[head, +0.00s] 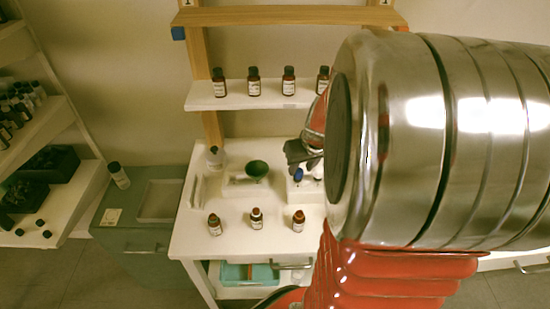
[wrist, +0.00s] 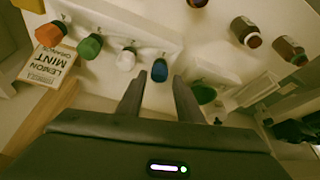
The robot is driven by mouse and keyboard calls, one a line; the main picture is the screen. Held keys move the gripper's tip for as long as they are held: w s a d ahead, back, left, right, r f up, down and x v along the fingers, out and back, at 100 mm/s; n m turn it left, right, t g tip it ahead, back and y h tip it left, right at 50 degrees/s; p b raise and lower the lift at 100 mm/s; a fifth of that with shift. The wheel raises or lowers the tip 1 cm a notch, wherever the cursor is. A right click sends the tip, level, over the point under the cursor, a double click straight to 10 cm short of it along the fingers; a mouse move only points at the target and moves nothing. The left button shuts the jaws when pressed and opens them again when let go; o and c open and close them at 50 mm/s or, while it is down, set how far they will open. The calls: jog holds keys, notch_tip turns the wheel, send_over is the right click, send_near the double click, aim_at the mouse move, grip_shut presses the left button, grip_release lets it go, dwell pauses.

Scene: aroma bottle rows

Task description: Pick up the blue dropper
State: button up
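The blue dropper (wrist: 160,70) stands at the end of a row of droppers in a white rack (wrist: 160,37). In the wrist view it lies between and just beyond the tips of my gripper (wrist: 157,82). The fingers are apart, with nothing held between them. In the head view the blue dropper's top (head: 298,174) shows just below my gripper (head: 297,157). My arm hides the rest of the rack there.
White (wrist: 127,53), green (wrist: 90,46) and orange (wrist: 50,34) droppers stand beside the blue one. A lettered card (wrist: 47,66) lies near the orange one. A green bowl (head: 256,169) is left of my gripper. Brown bottles (head: 256,218) stand at the table's front.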

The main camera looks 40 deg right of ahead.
aim_at(299, 171)
dwell(0.3)
jog(key=shift+x, duration=2.65)
jog(key=shift+d, duration=0.1)
jog(key=shift+r, duration=0.1)
jog(key=c, duration=0.4)
jog(key=shift+r, duration=0.1)
notch_tip(299, 171, up, 10)
jog(key=shift+f, duration=0.1)
jog(key=shift+w+f, duration=0.1)
